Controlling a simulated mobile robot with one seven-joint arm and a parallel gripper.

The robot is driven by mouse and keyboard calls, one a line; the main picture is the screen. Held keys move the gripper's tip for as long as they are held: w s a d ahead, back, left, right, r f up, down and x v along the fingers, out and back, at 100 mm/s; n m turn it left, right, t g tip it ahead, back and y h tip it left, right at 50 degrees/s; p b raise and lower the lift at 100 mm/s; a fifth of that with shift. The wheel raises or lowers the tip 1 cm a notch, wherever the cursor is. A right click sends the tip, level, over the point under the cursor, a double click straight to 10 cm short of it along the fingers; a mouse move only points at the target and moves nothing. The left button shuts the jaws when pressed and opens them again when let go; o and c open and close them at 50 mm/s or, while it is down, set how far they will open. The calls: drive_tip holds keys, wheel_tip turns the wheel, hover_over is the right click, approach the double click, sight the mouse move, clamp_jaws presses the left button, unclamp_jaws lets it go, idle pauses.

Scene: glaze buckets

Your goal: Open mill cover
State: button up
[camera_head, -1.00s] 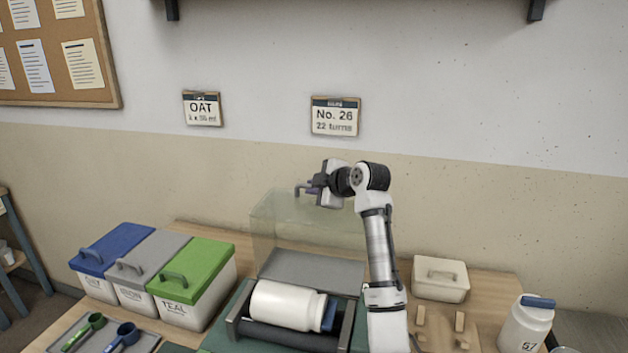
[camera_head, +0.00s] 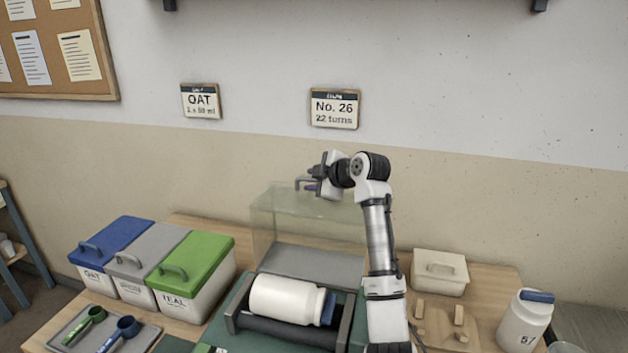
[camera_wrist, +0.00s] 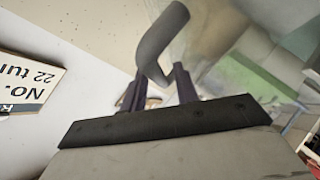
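The mill cover (camera_head: 285,225), a clear greenish box, stands swung up and open behind the mill (camera_head: 290,328). A white jar (camera_head: 285,298) with a blue lid lies on its side on the mill's rollers. My gripper (camera_head: 312,187) is at the cover's top edge, beside its grey bar handle (camera_head: 299,183). In the wrist view, the handle (camera_wrist: 155,45) curves just beyond my fingertips (camera_wrist: 158,88). The fingers stand apart with a visible gap, and the handle's lower end shows near this gap; I see no clamping on it.
Lidded bins in blue, grey and green (camera_head: 195,262) stand left, with a scoop tray (camera_head: 75,335) before them. A cream lidded box (camera_head: 439,272), a wooden stand (camera_head: 437,325) and a white jar (camera_head: 525,325) are right. The wall behind has signs (camera_head: 334,108).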

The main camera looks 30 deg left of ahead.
drive_tip(key=shift+d+f, duration=0.1)
drive_tip(key=shift+f, duration=0.05)
drive_tip(key=shift+s+d, duration=0.1)
drive_tip(key=shift+d, duration=0.2)
drive_tip(key=b+v, duration=0.4)
drive_tip(key=v, duration=0.9)
drive_tip(key=shift+r, duration=0.35)
drive_tip(key=shift+s, duration=0.1)
